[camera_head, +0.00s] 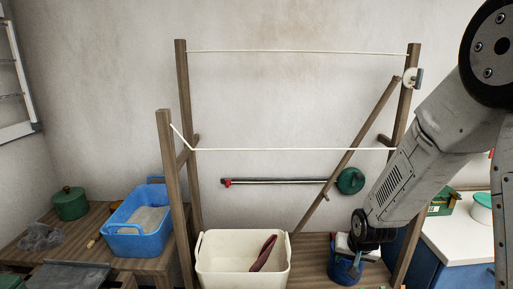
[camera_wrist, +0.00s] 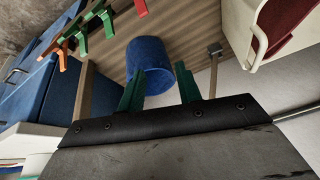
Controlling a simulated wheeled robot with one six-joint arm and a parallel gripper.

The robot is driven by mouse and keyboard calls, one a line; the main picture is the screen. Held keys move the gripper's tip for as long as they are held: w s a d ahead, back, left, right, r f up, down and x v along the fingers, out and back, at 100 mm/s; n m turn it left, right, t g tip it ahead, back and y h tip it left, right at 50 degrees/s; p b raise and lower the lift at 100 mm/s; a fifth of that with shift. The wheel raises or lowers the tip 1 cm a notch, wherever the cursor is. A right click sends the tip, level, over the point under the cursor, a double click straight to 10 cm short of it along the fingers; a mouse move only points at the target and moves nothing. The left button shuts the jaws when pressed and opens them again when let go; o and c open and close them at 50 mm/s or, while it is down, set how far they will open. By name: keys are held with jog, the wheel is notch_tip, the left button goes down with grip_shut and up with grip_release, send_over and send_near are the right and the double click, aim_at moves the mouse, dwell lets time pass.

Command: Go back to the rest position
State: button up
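My gripper (camera_wrist: 158,80) shows in the wrist view with its two green fingers apart and nothing held between them. A blue cylindrical container (camera_wrist: 150,58) lies just beyond the fingertips; I cannot tell whether they touch. In the head view my arm comes down from the upper right, its lower end near a small blue bucket (camera_head: 343,273) on the wooden bench. The fingers cannot be made out there.
A cream tub (camera_head: 225,267) holding a dark red cloth (camera_head: 263,253) stands between the posts of a wooden drying rack (camera_head: 173,195) with two white lines. A blue basin (camera_head: 131,243) and green pot (camera_head: 70,204) are left.

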jog(key=s+r+n+g, duration=0.1)
jog(key=s+r, duration=1.1)
jog(key=s, duration=0.3)
jog(key=s+r+n+g, duration=0.2)
jog(key=s+r, duration=1)
jog(key=s, duration=0.3)
jog(key=shift+s+r, duration=0.2)
jog(key=shift+s, duration=0.15)
jog(key=shift+o, duration=0.3)
jog(key=shift+a, duration=0.1)
